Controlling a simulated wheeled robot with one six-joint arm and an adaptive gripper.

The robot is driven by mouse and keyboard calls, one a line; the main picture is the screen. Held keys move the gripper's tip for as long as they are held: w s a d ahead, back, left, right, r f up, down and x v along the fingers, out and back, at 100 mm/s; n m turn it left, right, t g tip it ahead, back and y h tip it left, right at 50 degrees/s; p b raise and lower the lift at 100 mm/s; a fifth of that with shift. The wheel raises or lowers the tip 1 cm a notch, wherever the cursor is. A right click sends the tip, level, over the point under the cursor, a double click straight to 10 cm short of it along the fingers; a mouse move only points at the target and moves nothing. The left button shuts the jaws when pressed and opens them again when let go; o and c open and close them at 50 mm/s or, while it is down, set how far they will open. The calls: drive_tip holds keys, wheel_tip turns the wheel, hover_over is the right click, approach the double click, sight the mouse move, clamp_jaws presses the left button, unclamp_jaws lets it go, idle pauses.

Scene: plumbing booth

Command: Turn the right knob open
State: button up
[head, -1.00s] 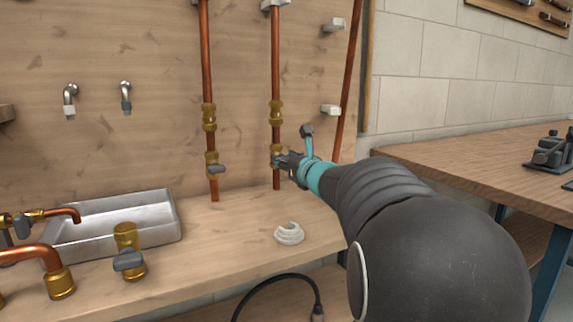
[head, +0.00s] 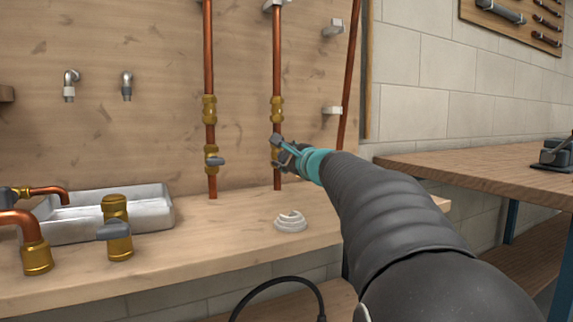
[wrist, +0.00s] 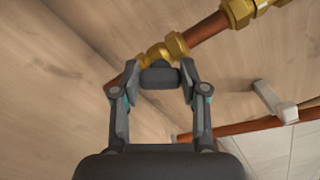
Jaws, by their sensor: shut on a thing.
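The right knob (wrist: 160,77) is a dark grey handle on the brass valve of the right copper pipe (head: 277,60). My gripper (head: 279,153) is at this valve, and its fingers hide most of the knob in the head view. In the wrist view, my gripper (wrist: 161,74) has one finger on each side of the knob, shut on it. The brass valve body (wrist: 165,50) shows just beyond the fingertips. The knob's exact angle is hard to tell.
The left copper pipe (head: 209,60) has a similar valve with a grey knob (head: 215,161). A white ring-shaped coil (head: 291,222) lies on the bench below my gripper. A metal basin (head: 150,213) and a brass valve (head: 118,240) stand at left.

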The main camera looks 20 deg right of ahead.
drive_tip(key=n, duration=0.6)
drive_tip(key=shift+f, duration=0.2)
drive_tip(key=shift+n, duration=0.4)
drive_tip(key=o, duration=1.1)
drive_tip(key=shift+o, duration=0.2)
drive_tip(key=s, duration=1.2)
drive_tip(key=shift+d, duration=0.15)
